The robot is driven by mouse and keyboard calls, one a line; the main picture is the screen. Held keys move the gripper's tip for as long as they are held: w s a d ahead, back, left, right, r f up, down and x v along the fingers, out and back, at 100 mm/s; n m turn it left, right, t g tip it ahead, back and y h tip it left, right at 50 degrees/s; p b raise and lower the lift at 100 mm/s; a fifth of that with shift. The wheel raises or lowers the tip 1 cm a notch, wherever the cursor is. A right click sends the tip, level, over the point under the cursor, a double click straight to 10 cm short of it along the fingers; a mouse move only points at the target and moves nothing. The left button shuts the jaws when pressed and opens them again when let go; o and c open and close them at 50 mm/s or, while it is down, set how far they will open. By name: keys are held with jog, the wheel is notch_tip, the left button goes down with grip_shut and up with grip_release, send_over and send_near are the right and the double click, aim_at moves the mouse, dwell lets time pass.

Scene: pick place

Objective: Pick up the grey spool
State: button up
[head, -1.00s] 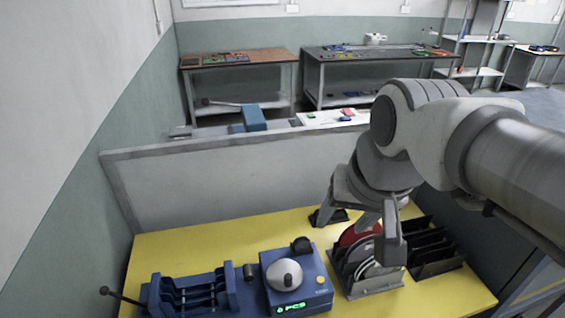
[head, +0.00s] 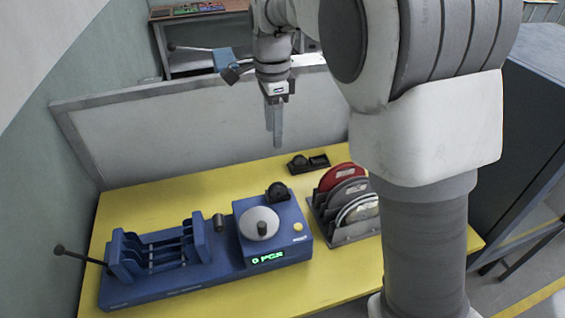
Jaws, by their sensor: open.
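A grey spool (head: 346,191) stands upright in a slotted grey rack (head: 352,236) on the yellow table, between a red spool (head: 336,178) behind it and a paler, whitish-grey spool (head: 361,208) in front. Its lower part is hidden by the rack and the front spool. My gripper (head: 274,135) points down above the back part of the table, to the left of the rack and apart from it. Its fingers are seen nearly edge-on, open, with nothing between them.
A blue counting machine (head: 190,274) with a pale round hub and a green display fills the table's left and middle. A small black holder (head: 308,163) sits behind the rack. A low grey partition (head: 190,132) borders the table's back.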

jog(key=b, duration=0.1)
send_over(274, 185)
jog(key=f, duration=1.2)
jog(key=shift+s+d+f, duration=0.1)
jog(key=shift+s+f, duration=0.2)
jog(key=f, duration=0.5)
jog(key=shift+w, duration=0.25)
grip_shut()
